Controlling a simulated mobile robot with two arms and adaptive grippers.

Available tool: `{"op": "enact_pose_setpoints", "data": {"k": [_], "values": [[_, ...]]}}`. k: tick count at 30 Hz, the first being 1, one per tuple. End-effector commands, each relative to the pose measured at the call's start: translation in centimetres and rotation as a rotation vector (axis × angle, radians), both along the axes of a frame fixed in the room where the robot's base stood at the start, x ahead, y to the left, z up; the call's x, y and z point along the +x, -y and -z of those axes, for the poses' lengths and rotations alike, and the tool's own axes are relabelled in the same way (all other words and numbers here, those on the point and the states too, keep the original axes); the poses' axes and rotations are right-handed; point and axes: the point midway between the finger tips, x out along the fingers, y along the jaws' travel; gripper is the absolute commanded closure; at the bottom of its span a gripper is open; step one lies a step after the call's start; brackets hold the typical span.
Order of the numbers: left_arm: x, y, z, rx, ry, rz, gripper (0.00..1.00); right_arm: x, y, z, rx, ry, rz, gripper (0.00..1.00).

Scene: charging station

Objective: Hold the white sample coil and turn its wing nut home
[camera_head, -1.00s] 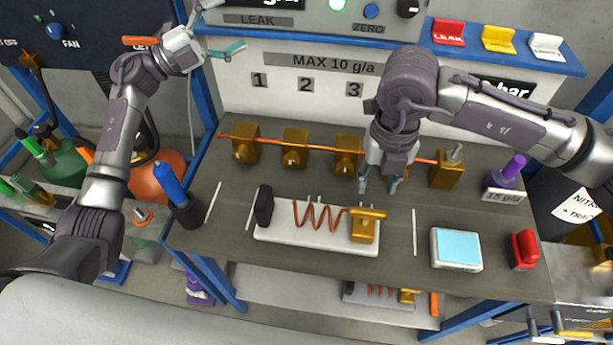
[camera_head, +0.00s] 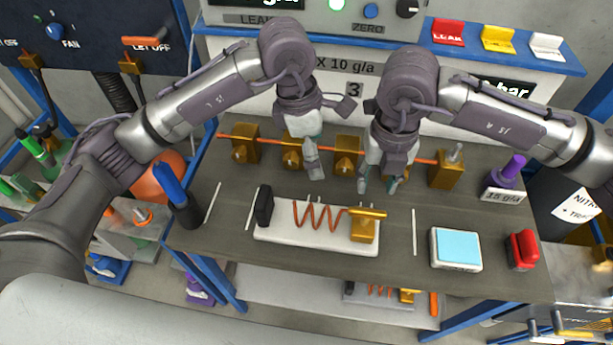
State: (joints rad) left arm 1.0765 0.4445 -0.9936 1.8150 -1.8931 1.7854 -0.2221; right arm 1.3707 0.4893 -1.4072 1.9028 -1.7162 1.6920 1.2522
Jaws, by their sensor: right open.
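The white sample coil (camera_head: 280,234) lies flat on the bench. Its base carries a copper spiral (camera_head: 318,217), a black upright grip (camera_head: 264,205) at the left end and a brass block (camera_head: 364,229) at the right end. A brass wing nut (camera_head: 368,213) sits on top of that block. My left gripper (camera_head: 313,174) points down just behind the coil, apart from it; its fingers overlap in this view, so their opening is unclear. My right gripper (camera_head: 377,187) is open and empty, behind and above the wing nut, not touching it.
A copper pipe with brass valves (camera_head: 244,150) runs along the back, close behind both grippers. A blue-screened scale (camera_head: 457,248) and a red item (camera_head: 523,248) stand right, a purple weight (camera_head: 511,168) behind them. A dark holder with a blue handle (camera_head: 184,210) stands left.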

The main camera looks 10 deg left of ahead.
Motion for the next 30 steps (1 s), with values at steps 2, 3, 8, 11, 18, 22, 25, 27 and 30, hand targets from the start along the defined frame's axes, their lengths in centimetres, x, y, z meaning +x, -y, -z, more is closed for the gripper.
{"op": "enact_pose_setpoints", "data": {"k": [2,3,8,11,18,22,25,27,30], "values": [[-1.9,-0.2,1.7,0.093,-0.003,0.079,0.08,0.0,0.0,0.0,0.000,0.000,0.000,0.58],[-2.7,-0.4,2.2,0.129,-0.006,0.108,0.08,0.0,0.0,0.0,0.000,0.000,0.000,0.58],[-4.1,-0.9,3.7,0.207,-0.010,0.169,0.08,0.0,0.0,0.0,0.000,0.000,0.000,0.58],[-4.2,-1.0,4.6,0.215,-0.012,0.174,0.08,0.0,0.0,0.0,0.000,0.000,0.000,0.58],[-4.3,-1.0,8.8,0.212,-0.015,0.172,0.08,0.0,0.0,0.0,0.000,0.000,0.000,0.58],[-4.3,-0.9,11.5,0.210,-0.014,0.171,0.08,0.0,0.0,0.0,0.000,0.000,0.000,0.58],[-4.2,-0.9,13.3,0.209,-0.013,0.171,0.08,0.0,0.0,0.0,0.000,0.000,0.000,0.58],[-4.2,-0.9,14.4,0.210,-0.014,0.171,0.08,0.0,0.0,0.0,0.000,0.000,0.000,0.58],[-4.2,-0.9,15.8,0.210,-0.013,0.171,0.08,0.0,0.0,0.0,0.000,0.000,0.000,0.58]]}}
